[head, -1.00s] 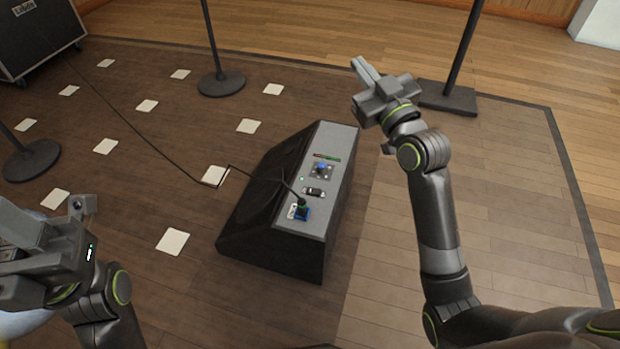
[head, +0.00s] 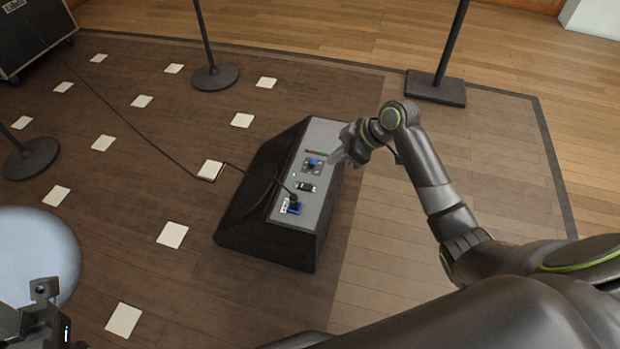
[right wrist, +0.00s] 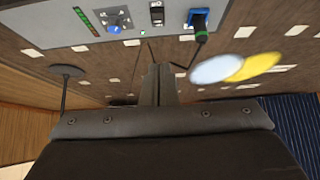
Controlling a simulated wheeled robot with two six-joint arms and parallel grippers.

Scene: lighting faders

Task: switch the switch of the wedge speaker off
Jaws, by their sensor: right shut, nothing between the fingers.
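The black wedge speaker (head: 265,235) stands on the floor, its grey panel facing up and right. The dark rocker switch (head: 305,187) sits between a blue knob (head: 312,164) and a blue plug (head: 293,207). It also shows at the top of the right wrist view (right wrist: 157,13); its tilt is too small to read. A green light (head: 294,174) glows beside it. My right gripper (head: 337,158) is shut and empty, by the panel's right edge near the knob; its fingers (right wrist: 158,85) appear below the switch in the wrist view. My left gripper (head: 42,318) is partly cut off at lower left.
A black cable (head: 140,132) runs from the plug across the floor to a case (head: 30,35). Stands with round bases (head: 217,77) and a square base (head: 436,87) are behind. A pale round top (head: 38,258) is at left. Floor right of the speaker is clear.

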